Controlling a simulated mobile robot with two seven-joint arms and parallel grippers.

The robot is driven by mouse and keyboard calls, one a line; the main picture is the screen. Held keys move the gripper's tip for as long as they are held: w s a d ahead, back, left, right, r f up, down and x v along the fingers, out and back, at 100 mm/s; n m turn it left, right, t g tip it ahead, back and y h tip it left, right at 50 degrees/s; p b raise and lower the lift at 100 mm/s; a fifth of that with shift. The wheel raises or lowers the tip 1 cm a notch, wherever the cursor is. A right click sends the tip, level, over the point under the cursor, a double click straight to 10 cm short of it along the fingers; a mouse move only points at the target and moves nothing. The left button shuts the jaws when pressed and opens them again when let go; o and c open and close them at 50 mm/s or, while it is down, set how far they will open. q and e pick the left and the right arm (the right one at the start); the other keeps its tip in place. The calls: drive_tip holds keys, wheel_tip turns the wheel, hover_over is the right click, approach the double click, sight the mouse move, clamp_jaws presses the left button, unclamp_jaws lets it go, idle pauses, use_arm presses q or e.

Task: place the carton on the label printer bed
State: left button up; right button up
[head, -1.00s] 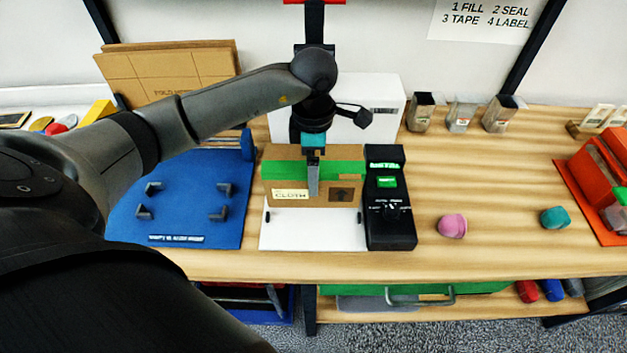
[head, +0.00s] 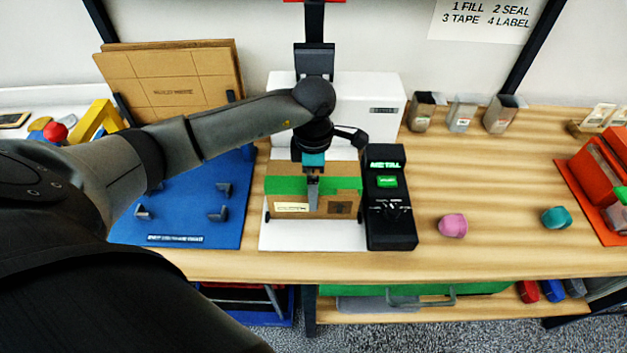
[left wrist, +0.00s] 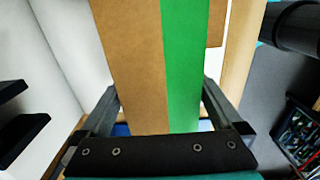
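The brown carton (head: 290,210) has a green band and a pale label on its front. It is upright over the white label printer bed (head: 312,238), between the small dark pegs at the bed's sides. Whether its underside touches the bed I cannot tell. My left gripper (head: 313,190) comes down on it from above, one finger in front of its face. In the left wrist view the gripper (left wrist: 160,112) has a finger on each side of the carton (left wrist: 135,60) and is shut on it. My right gripper is not in view.
The white printer body (head: 370,105) stands behind the bed. A black control unit (head: 390,225) adjoins its right side. A blue fixture board (head: 185,225) lies left. Pink (head: 453,225) and teal (head: 555,218) lumps lie right, with bare tabletop around them.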

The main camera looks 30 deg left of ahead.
use_arm(q)
drive_tip(key=shift+r, duration=0.1)
wheel_tip(320, 180, up, 12)
drive_tip(key=shift+r, duration=0.1)
idle(0.4)
idle(2.0)
